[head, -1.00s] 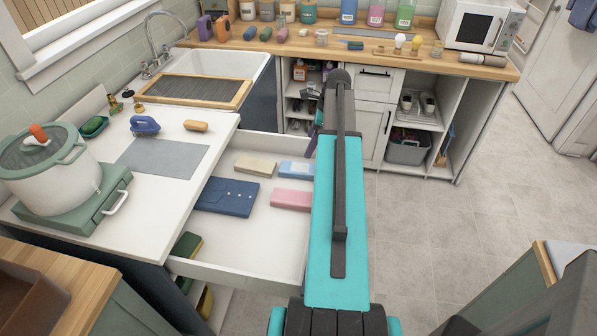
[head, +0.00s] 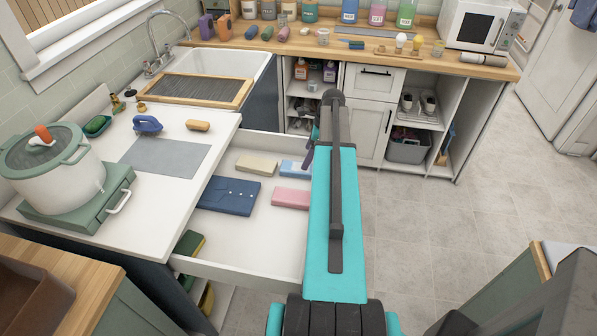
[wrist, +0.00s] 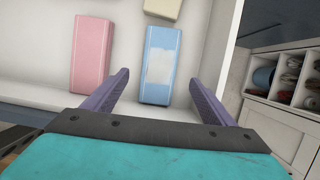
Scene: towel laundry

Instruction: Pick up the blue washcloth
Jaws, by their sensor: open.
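The blue washcloth (head: 294,168) is a light blue folded block lying in the open white drawer, partly hidden by my arm in the head view. In the wrist view the blue washcloth (wrist: 161,50) lies lengthwise with a whitish patch on top. My gripper (wrist: 160,77) is open and empty, its two purple fingers spread on either side of the washcloth's near part in that view. I cannot tell its exact height above the cloth. In the head view my gripper is mostly hidden behind my arm.
A pink cloth (wrist: 91,55) lies left of the blue one in the wrist view. A cream cloth (head: 256,164) and a dark blue folded cloth (head: 229,196) share the drawer. The drawer's right wall (wrist: 214,45) stands close to the right finger.

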